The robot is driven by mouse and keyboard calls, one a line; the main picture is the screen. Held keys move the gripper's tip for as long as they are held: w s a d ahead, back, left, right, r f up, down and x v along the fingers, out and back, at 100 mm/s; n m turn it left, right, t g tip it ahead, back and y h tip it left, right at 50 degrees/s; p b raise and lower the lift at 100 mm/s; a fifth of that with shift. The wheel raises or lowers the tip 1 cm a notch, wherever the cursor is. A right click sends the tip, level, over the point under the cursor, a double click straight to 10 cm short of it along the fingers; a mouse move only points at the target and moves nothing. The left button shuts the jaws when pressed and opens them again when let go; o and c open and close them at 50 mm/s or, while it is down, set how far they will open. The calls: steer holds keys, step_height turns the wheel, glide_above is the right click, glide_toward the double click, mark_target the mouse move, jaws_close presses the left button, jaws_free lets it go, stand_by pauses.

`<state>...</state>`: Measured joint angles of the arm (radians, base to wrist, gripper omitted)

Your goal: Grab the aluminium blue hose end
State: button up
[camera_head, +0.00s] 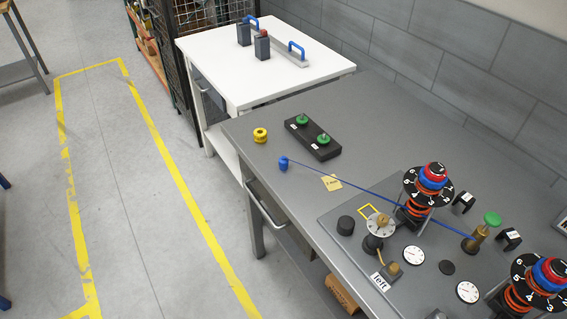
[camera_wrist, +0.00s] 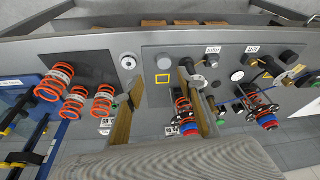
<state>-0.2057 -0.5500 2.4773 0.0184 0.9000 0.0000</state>
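The blue hose end (camera_head: 283,163) is a small blue metallic fitting near the left edge of the grey bench. A thin blue hose (camera_head: 372,193) runs from it across the bench to a brass fitting (camera_head: 475,240) with a green knob on the fixture plate. My gripper (camera_wrist: 161,78) shows only in the wrist view, with two tan fingers spread wide and nothing between them. The grey bench surface lies behind the fingers. I cannot make out the hose end in the wrist view.
The fixture plate (camera_head: 335,225) carries spring stacks (camera_head: 428,190), gauges and fittings. A white table (camera_head: 240,75) stands behind.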

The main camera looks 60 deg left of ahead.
steer(key=a+f+g+y, duration=0.1)
steer(key=a+f+g, duration=0.15)
steer(key=a, duration=0.65)
steer(key=m+g+y, duration=0.6)
steer(key=m+y, duration=0.2)
glide_above(280, 197)
steer(key=s+d, duration=0.7)
steer(key=d, duration=0.4)
step_height(280, 197, down, 11)
steer(key=w+a+f+m+t+y, duration=0.1)
steer(key=w+a+m, duration=0.1)
steer(key=a+m, duration=0.1)
steer(key=w+a+f+m+t+y, duration=0.1)
steer(key=w+a+m+t, duration=0.1)
steer(key=a+m, duration=0.1)
steer(key=w+a+f+m+t, duration=0.1)
steer(key=w+a+m, duration=0.2)
steer(key=a, duration=0.2)
steer(key=shift+y, duration=0.4)
steer(key=w+m, duration=0.1)
steer(key=w+a+r+m+t, duration=0.1)
steer(key=w+r+m+t, duration=0.1)
steer(key=shift+w+a+r+y, duration=0.1)
steer(key=shift+w+a+y, duration=0.05)
steer(key=shift+w+y, duration=0.2)
steer(key=shift+w+m+t, duration=0.25)
steer(key=shift+w+m, duration=0.35)
steer(key=shift+m, duration=0.1)
